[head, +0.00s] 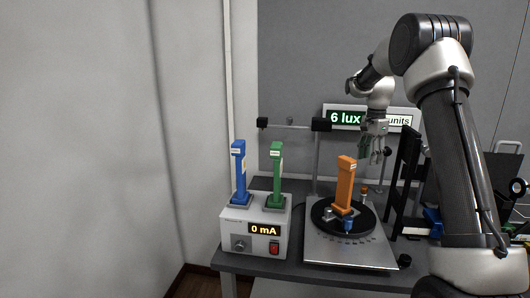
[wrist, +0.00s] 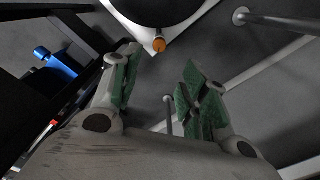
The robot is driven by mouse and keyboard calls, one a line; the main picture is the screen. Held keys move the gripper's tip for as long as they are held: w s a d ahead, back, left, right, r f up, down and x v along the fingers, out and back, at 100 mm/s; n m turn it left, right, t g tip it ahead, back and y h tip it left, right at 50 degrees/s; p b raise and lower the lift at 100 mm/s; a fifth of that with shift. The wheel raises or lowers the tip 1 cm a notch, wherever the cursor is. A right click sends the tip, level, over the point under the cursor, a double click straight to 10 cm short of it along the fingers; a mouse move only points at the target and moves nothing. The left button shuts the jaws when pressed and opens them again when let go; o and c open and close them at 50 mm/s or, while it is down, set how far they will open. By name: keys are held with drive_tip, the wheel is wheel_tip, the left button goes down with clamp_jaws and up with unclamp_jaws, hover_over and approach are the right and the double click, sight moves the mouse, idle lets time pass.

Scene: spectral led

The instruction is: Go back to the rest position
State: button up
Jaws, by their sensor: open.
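My gripper (head: 377,150) is open and empty, raised above the table at the back right of the turntable, in front of the lux display. In the wrist view its two green-padded fingers (wrist: 155,95) stand apart with nothing between them. An orange stick-shaped part (head: 345,187) stands upright on the black turntable (head: 326,219), to the left of and below my gripper. The wrist view shows the dark turntable edge (wrist: 160,8) at the top, with a small orange knob (wrist: 159,46) near it.
A power box (head: 238,241) reading 0 mA carries a blue part (head: 239,175) and a green part (head: 276,177), both upright. The display (head: 345,117) reads 6 lux. A black upright frame (head: 405,180) stands close to the right of my gripper. A metal rod stand (head: 289,126) is behind.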

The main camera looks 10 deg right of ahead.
drive_tip(key=s+f+n, duration=0.4)
drive_tip(key=s+n, duration=0.1)
drive_tip(key=s+a+r+n+t, duration=0.1)
drive_tip(key=s+a+r+n, duration=0.2)
drive_tip(key=s, duration=0.9)
drive_tip(key=s+a+r+n+t, duration=0.2)
drive_tip(key=s+a+r+n, duration=0.1)
drive_tip(key=s, duration=0.8)
drive_tip(key=s+a+r+n+t, duration=0.1)
drive_tip(key=s+a+r+n, duration=0.2)
drive_tip(key=s, duration=0.9)
wheel_tip(320, 180, up, 3)
drive_tip(key=shift+s+a+f+n, duration=0.15)
drive_tip(key=shift+s+a+n, duration=0.25)
drive_tip(key=shift+a, duration=0.2)
